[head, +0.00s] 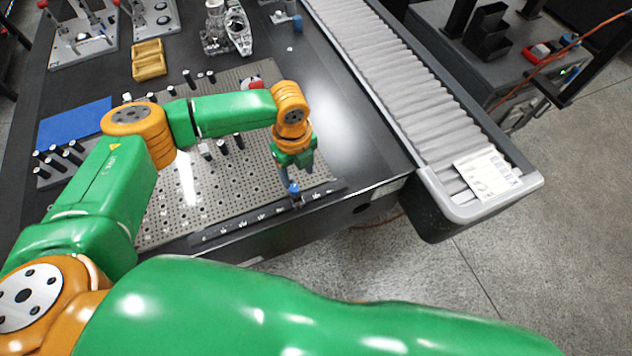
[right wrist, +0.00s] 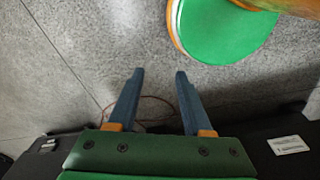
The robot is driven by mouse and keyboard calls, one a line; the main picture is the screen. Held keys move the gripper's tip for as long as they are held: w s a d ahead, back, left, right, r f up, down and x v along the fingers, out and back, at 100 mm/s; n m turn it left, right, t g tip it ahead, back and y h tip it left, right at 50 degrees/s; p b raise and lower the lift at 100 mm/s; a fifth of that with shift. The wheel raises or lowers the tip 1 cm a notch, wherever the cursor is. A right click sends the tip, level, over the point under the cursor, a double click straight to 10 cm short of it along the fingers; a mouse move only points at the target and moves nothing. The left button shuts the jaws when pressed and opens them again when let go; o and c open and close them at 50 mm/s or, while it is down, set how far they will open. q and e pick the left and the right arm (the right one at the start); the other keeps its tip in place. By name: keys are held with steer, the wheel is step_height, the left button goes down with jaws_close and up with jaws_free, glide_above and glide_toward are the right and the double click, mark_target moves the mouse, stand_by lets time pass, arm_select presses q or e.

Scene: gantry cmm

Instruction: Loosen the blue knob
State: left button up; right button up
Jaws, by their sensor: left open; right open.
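The blue knob (head: 294,188) stands at the front edge of the perforated plate (head: 190,215), near its front right corner. My left gripper (head: 291,176) points down right above the knob, with its fingertips very close to it. Its jaws are open. Whether the fingers touch the knob or reach around it I cannot tell. My right gripper (right wrist: 158,73) is open and empty in the right wrist view, over the grey floor. It does not show in the head view.
A roller conveyor (head: 385,60) with a white paper (head: 487,174) runs along the right. A blue pad (head: 75,122), yellow bins (head: 148,60) and several black posts stand to the left and back. A metal part (head: 228,27) sits at the back.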

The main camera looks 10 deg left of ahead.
mark_target(294, 187)
arm_select(q)
steer(key=f, duration=0.1)
steer(key=a+f, duration=0.1)
steer(key=f, duration=0.1)
steer(key=a+f, duration=0.1)
steer(key=f, duration=0.1)
steer(key=shift+f, duration=0.55)
steer(key=shift+d+f, duration=0.1)
steer(key=shift+d, duration=0.25)
steer(key=shift+a, duration=0.2)
jaws_close()
arm_select(e)
steer(key=shift+a+r, duration=0.15)
steer(key=shift+a, duration=0.95)
